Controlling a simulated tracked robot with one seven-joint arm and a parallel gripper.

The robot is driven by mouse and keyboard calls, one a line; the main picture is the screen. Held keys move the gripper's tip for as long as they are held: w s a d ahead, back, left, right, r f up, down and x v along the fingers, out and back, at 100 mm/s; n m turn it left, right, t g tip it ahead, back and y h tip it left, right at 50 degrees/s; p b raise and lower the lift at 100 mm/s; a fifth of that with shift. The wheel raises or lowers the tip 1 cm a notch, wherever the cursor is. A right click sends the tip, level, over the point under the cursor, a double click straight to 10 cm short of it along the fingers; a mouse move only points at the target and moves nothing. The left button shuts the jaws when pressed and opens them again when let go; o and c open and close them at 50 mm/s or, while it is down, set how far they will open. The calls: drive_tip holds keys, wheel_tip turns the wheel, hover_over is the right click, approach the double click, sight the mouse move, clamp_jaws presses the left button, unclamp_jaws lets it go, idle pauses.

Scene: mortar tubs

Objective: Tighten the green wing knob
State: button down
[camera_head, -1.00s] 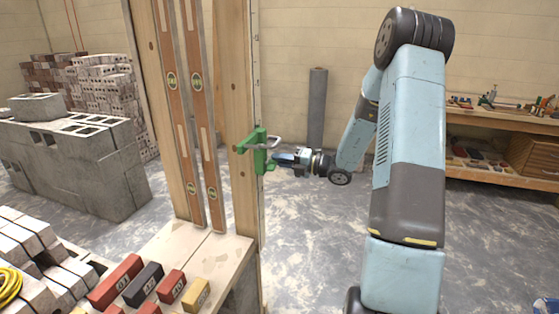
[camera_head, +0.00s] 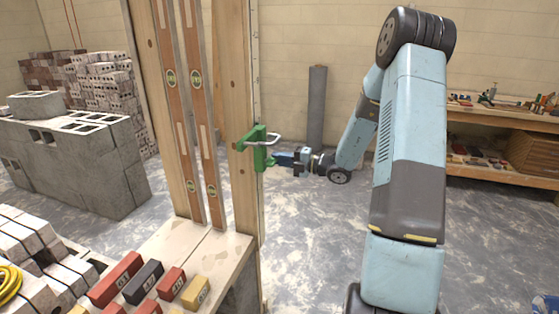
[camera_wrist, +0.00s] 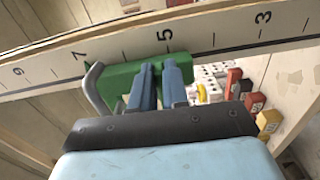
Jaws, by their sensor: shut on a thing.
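A green clamp (camera_head: 259,157) with a bent grey metal handle (camera_head: 262,139) sits on the edge of the upright wooden post (camera_head: 240,90). It also shows in the wrist view as a green block (camera_wrist: 118,80) against the numbered scale. My gripper (camera_head: 277,158) reaches the clamp from the right. Its blue fingers lie close together against the green block in the wrist view (camera_wrist: 157,66), shut on the green wing knob. The knob itself is mostly hidden by the fingers.
Two spirit levels (camera_head: 198,110) stand beside the post. Coloured blocks (camera_head: 145,285) lie on the board below. Grey blocks (camera_head: 75,165) are stacked at left, and a workbench (camera_head: 500,120) is at right. The floor between the post and my arm is clear.

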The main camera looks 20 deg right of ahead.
drive_tip(key=c, duration=1.2)
unclamp_jaws()
drive_tip(key=shift+s+a+r, duration=0.15)
drive_tip(key=shift+a, duration=0.3)
drive_tip(key=shift+o, duration=0.8)
drive_tip(key=shift+d, duration=0.15)
drive_tip(key=shift+d, duration=0.1)
drive_tip(key=v, duration=1.3)
drive_tip(key=shift+s+d, duration=0.2)
drive_tip(key=shift+d, duration=0.1)
drive_tip(key=shift+a, duration=0.1)
